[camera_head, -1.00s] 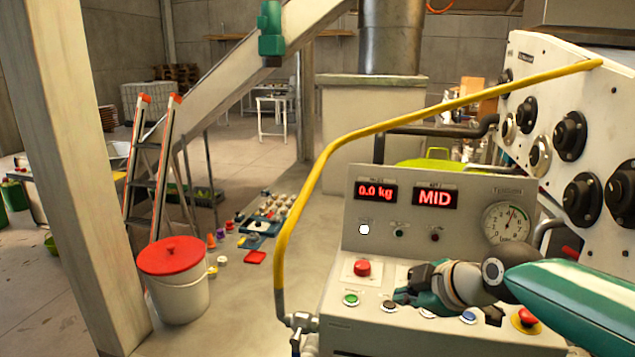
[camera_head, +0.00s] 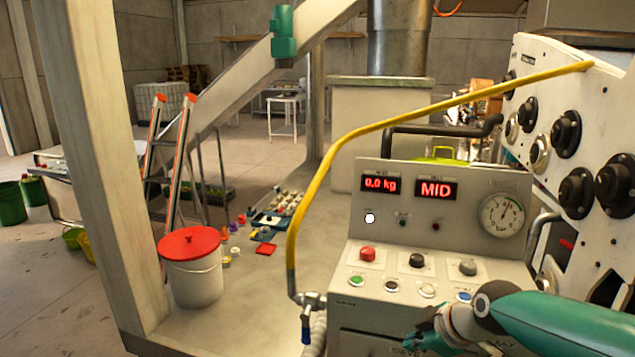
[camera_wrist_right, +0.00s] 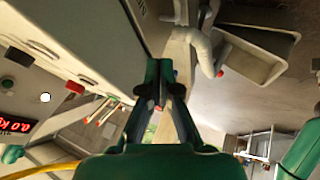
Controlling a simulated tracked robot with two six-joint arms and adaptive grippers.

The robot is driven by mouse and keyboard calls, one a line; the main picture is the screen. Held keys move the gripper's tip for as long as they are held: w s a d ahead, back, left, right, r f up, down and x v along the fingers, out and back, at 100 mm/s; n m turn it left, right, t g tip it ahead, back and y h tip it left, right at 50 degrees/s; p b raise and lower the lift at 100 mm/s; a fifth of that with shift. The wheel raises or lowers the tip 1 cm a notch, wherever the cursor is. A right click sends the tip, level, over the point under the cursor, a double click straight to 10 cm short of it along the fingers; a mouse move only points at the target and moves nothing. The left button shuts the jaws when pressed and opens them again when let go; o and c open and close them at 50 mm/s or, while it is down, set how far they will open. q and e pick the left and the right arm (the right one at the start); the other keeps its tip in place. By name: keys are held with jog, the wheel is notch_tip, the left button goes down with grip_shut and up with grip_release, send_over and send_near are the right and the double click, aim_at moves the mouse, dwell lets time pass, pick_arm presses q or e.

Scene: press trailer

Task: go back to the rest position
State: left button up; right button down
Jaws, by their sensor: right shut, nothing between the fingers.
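My right gripper (camera_head: 422,341) is low at the front of the grey control console (camera_head: 340,240), below its row of buttons, near the bottom edge of the head view. In the right wrist view its green and black fingers (camera_wrist_right: 160,88) are shut together with nothing between them. The console's red button (camera_head: 367,254), black knob (camera_head: 417,260) and green button (camera_head: 356,280) are uncovered. The displays read 0.0 kg and MID. My left gripper is not in view.
A yellow hose (camera_head: 400,117) arches over the console's left side. A white panel with black dials (camera_head: 576,190) stands at right. A white bucket with a red lid (camera_head: 191,277), a ladder (camera_head: 176,165) and a pale post (camera_head: 98,170) are at left. Grey bins (camera_wrist_right: 250,60) show in the wrist view.

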jog(key=s+a+f+m+g, duration=0.15)
jog(key=s+f, duration=0.35)
jog(key=f, duration=0.6)
jog(key=s+f+m+g, duration=0.1)
jog(key=s+f+g, duration=0.25)
jog(key=f, duration=0.75)
jog(key=s+a+f+m, duration=0.4)
jog(key=s+f+m, duration=0.9)
jog(key=s, duration=0.4)
jog(key=shift+s+a+f+g+y, duration=0.2)
jog(key=shift+s+g+y, duration=0.1)
jog(key=shift+s, duration=0.1)
jog(key=shift+d, duration=0.1)
